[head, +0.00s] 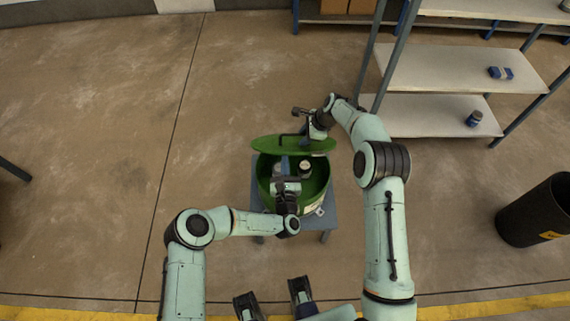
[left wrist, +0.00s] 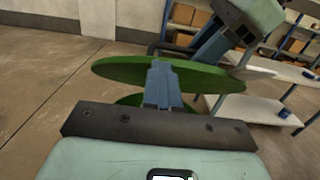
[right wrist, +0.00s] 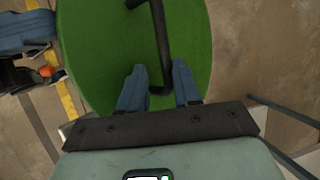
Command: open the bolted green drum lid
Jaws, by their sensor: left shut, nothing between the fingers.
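The green drum (head: 264,188) stands open-topped on a small grey-blue table. Its round green lid (head: 268,143) is raised above the drum's back rim and tilted; in the left wrist view the lid (left wrist: 125,72) is clear of the drum (left wrist: 128,100). My right gripper (head: 303,135) is at the lid's far side. In the right wrist view its fingers (right wrist: 159,85) straddle the black lid handle (right wrist: 162,45); whether they press on it is unclear. My left gripper (head: 283,165) is shut and empty, over the drum opening. Bolts cannot be made out.
The table (head: 328,213) has bare margin around the drum. A shelf rack (head: 420,115) stands right of my right arm. A black bin (head: 535,210) is at far right. Open floor (head: 100,120) lies to the left. A small dark-topped item (head: 305,168) shows inside the drum.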

